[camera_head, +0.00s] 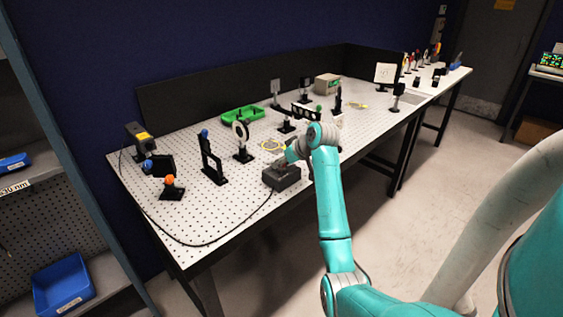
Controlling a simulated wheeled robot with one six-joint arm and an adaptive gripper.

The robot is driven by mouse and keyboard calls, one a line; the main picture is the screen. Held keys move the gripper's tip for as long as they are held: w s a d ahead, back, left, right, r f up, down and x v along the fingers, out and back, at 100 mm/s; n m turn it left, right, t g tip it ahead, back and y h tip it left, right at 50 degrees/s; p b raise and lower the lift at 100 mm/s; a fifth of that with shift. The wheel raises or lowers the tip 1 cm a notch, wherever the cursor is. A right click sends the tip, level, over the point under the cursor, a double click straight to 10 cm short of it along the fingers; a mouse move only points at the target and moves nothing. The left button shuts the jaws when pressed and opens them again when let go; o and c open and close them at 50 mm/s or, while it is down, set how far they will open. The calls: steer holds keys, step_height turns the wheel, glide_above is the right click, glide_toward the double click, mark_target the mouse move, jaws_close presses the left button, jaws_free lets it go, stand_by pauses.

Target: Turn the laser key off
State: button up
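A dark box (283,179), which appears to be the laser's control box, sits near the front edge of the white perforated table. A black cable (200,245) runs from it along the table to a dark laser-like unit (139,141) with a yellow label at the far left. My gripper (281,164) is at the top of the box, reaching in from the right. It is small and partly merged with the box, so I cannot tell whether its fingers are open or touch anything. I cannot make out the key; it may be hidden by my gripper.
Several optic mounts stand on the table (240,215), including a black post with a blue knob (211,160) and a round mount (242,142). A green tray (242,115) lies behind. A shelf with a blue bin (62,287) stands left. The floor (400,215) in front is clear.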

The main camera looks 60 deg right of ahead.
steer(key=v, duration=1.2)
stand_by(0.6)
